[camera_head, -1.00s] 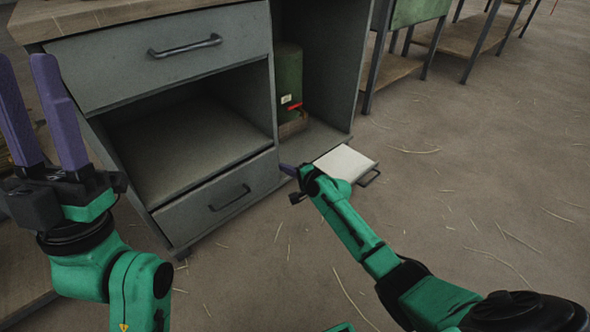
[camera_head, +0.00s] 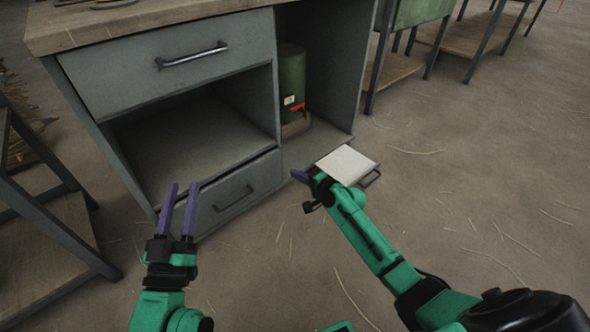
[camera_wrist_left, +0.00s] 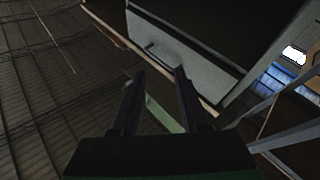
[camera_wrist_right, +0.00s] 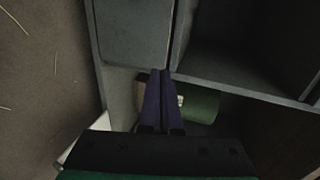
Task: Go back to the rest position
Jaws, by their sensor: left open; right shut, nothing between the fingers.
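My left gripper (camera_head: 180,212) is at the lower left of the head view. Its two purple fingers point up, apart and empty, in front of the cabinet's lower drawer. In the left wrist view its fingers (camera_wrist_left: 156,95) show dark with nothing between them. My right gripper (camera_head: 301,176) is low by the cabinet's open right compartment, beside a pale flat panel with a handle (camera_head: 346,164). In the right wrist view its purple fingers (camera_wrist_right: 160,88) lie together with nothing between them.
The grey cabinet (camera_head: 165,62) has a shut upper drawer, an open shelf and a lower drawer (camera_head: 225,195). A green cylinder (camera_head: 291,85) stands in the right compartment. A dark-framed wooden stand (camera_head: 45,250) is at the left. The floor at the right is clear apart from straw.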

